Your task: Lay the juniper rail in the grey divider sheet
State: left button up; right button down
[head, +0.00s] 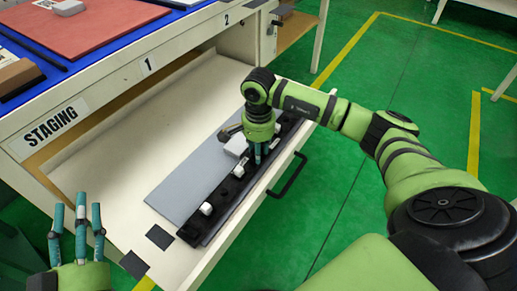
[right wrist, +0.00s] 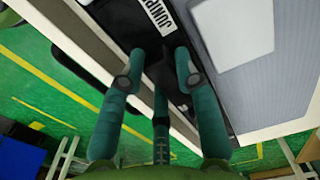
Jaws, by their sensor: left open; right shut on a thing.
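The juniper rail (head: 228,188) is a long black bar with white pieces on it, in the open drawer in the head view. It runs along the right side of the grey divider sheet (head: 182,178), over its edge; whether it rests flat there I cannot tell. My right gripper (head: 260,155) is shut on the rail, past its middle toward the far end. The right wrist view shows the black rail (right wrist: 122,22) with a partly hidden label between my fingers (right wrist: 158,72), and the grey sheet (right wrist: 292,75) beside it. My left gripper (head: 79,205) is open and empty at lower left.
The cream drawer (head: 110,168) has bare floor left of the sheet and a black handle (head: 288,176) in front. A light block (head: 236,146) lies by the rail. Dark squares (head: 160,237) mark the near end. The table above holds a red board (head: 90,38).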

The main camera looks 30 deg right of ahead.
jog(key=c, duration=0.8)
grip_release()
jog(key=shift+c, duration=0.2)
notch_tip(320, 180, up, 12)
